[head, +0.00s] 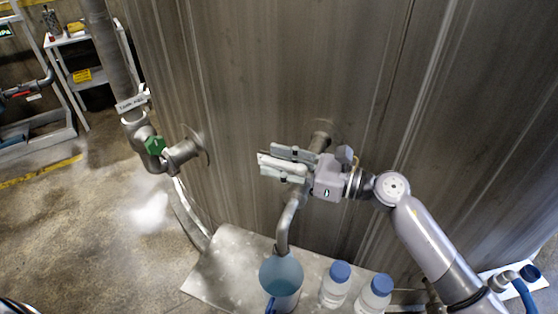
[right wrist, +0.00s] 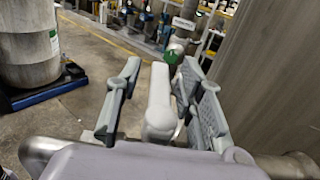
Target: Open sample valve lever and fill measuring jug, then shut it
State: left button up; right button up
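The sample valve's pale lever (head: 264,160) points left from the pipe on the tank wall, crosswise to the pipe. My right gripper (head: 279,163) is at the lever with its fingers apart. In the right wrist view the lever (right wrist: 159,98) stands between the two fingers, with a clear gap to the left finger and close to the right one. Contact on the right cannot be told. The spout (head: 283,238) bends down over the measuring jug (head: 284,296), which has a blue handle. Whether liquid flows, and the jug's level, are unclear. My left gripper is not in view.
The jug stands on a metal shelf (head: 222,268) beside two blue-capped bottles (head: 336,284) (head: 373,296). Another pipe with a green valve handle (head: 155,145) is at left. The tank wall (head: 250,80) is close behind the gripper. Open floor (head: 85,225) lies left.

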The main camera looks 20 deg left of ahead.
grip_shut()
dwell(0.3)
dwell(0.5)
